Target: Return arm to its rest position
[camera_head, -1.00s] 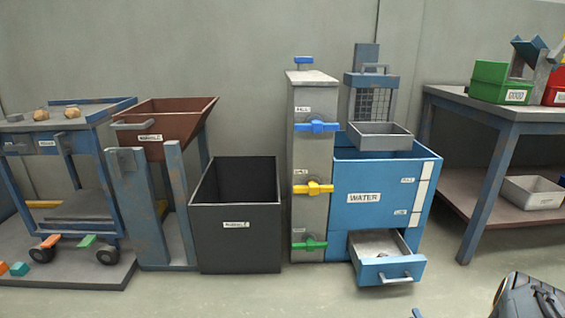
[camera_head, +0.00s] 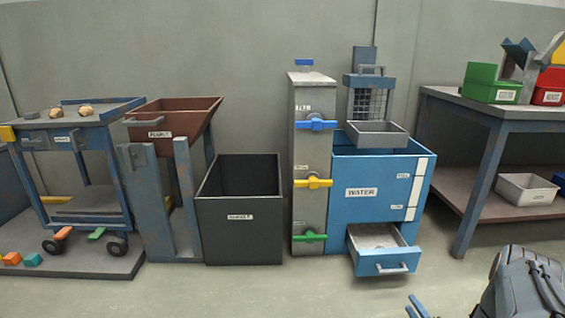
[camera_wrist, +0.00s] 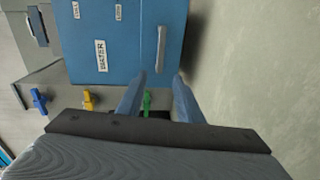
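My gripper (camera_head: 417,308) shows at the bottom edge of the head view, with part of my arm to its right. In the wrist view its two blue fingers (camera_wrist: 158,95) stand apart with nothing held between them. The gripper is in front of the blue water tank (camera_head: 378,178), apart from it. The tank also shows in the wrist view (camera_wrist: 120,45), with a grey handle (camera_wrist: 161,48) ahead of the fingertips. In the head view the drawer (camera_head: 384,262) under the tank is pulled out, with something small and pale inside.
Left of the tank stands a grey column (camera_head: 313,205) with blue, yellow and green valves. Further left are a dark bin (camera_head: 240,235), a brown hopper (camera_head: 165,125) and a wheeled cart (camera_head: 62,140). A blue-legged table (camera_head: 490,118) stands at right.

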